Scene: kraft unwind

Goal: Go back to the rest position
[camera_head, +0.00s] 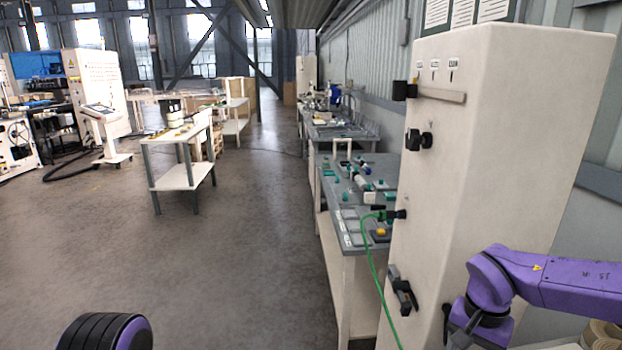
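My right arm, purple, comes in from the right edge and bends down in front of the tall cream cabinet (497,150). Dark parts at its lower end may belong to my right gripper (462,322), low beside the cabinet front. Its fingers are too unclear to tell open from shut, and I see nothing clearly held. Of my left arm only a black ribbed, purple-edged part shows at the bottom left; my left gripper is not in view.
The cabinet front carries black fittings (419,140), a horizontal bar (440,95) and a green cable (372,265). Behind it a grey workbench (345,195) bears several small parts. A small table (180,170) stands left of the aisle. The floor (235,260) between is clear.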

